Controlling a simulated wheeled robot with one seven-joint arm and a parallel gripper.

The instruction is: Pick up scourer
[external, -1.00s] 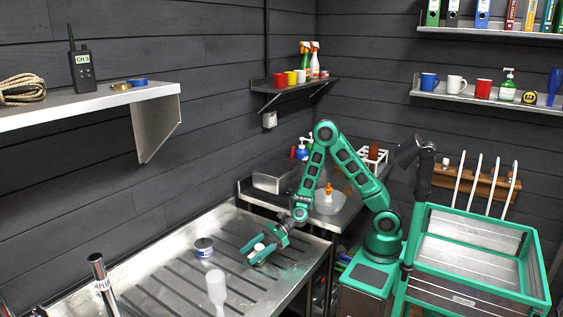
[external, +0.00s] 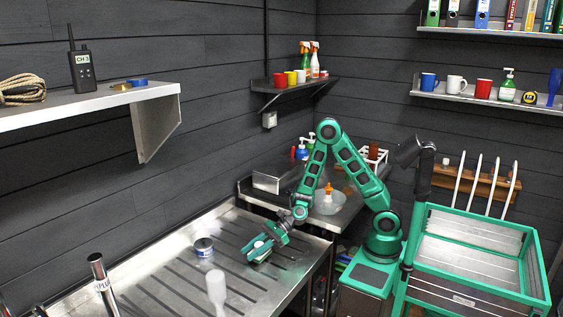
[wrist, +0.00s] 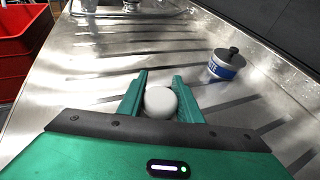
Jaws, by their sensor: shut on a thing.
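A pale, rounded thing, seemingly the scourer (wrist: 160,101), sits between the two green fingers of my gripper (wrist: 160,77) in the wrist view. Only its smooth white top shows clearly; its lower part is hidden by the fingers and the palm. In the external view my gripper (external: 257,252) is low over the grooved steel drainboard, with the white top of the scourer (external: 259,244) showing between the fingers. The fingers are shut on it. I cannot tell whether it touches the steel.
A blue-and-white tin with a dark knob (wrist: 227,63) stands nearby on the drainboard (external: 165,290). A pale bottle-shaped thing (external: 216,290) and a metal tube (external: 101,280) are nearer the front. Red crates (wrist: 25,35) show at the wrist view's left. Steel around the tin is clear.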

